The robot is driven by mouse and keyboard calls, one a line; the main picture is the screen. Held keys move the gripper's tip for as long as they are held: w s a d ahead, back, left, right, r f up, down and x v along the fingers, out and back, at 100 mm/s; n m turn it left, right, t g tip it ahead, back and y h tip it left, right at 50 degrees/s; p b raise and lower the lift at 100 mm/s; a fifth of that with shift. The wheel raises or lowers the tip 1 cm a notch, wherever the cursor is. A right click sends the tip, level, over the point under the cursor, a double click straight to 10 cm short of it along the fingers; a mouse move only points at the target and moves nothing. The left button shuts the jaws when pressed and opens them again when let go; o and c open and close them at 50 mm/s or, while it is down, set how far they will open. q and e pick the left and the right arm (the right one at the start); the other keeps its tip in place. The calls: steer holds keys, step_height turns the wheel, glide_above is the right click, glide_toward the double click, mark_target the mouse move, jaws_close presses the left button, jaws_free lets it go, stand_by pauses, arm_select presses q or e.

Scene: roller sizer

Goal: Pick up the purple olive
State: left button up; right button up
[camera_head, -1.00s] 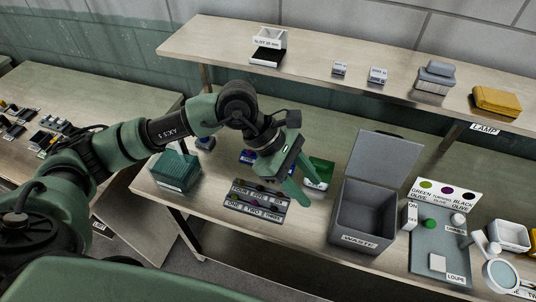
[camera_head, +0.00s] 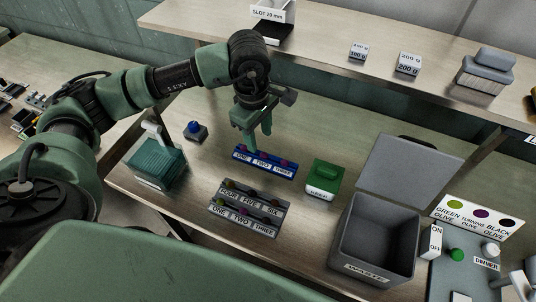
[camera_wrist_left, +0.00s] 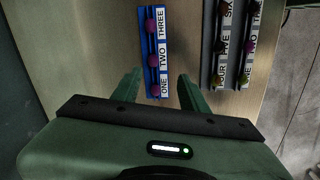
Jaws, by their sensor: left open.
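A blue rack (camera_head: 262,168) marked ONE, TWO, THREE holds small reddish-purple olives; three show in the left wrist view, the nearest (camera_wrist_left: 153,92) at ONE, then TWO (camera_wrist_left: 152,62) and THREE (camera_wrist_left: 150,27). A grey rack (camera_head: 237,222) with two rows holds several olives, greenish to dark, including a purple one (camera_wrist_left: 249,47) at its lower TWO. My left gripper (camera_head: 258,141) points down above the rear side of the blue rack, open and empty. In the left wrist view its fingers (camera_wrist_left: 160,88) lie either side of the rack's ONE end, apart from the olives. My right gripper is out of view.
A green box (camera_head: 322,182) stands right of the blue rack, a grey waste bin (camera_head: 372,240) with raised lid further right. A teal box (camera_head: 157,163) and a blue-topped block (camera_head: 195,130) stand left. A shelf (camera_head: 320,45) runs behind.

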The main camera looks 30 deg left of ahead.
mark_target(264, 153)
arm_select(q)
steer(key=f, duration=0.1)
steer(key=w+f, duration=0.1)
steer(key=shift+w+f, duration=0.2)
steer(key=shift+f, duration=0.2)
steer(key=shift+s+d+f+p, duration=0.1)
steer(key=shift+f+p, duration=0.5)
steer(key=shift+f, duration=0.05)
steer(key=f+p, duration=0.1)
steer(key=f, duration=0.1)
steer(key=w+f+p, duration=0.1)
steer(key=f, duration=0.1)
steer(key=shift+f, duration=0.4)
steer(key=shift+s, duration=0.15)
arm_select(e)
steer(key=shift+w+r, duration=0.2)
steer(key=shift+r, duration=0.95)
arm_select(q)
steer(key=c, duration=0.9)
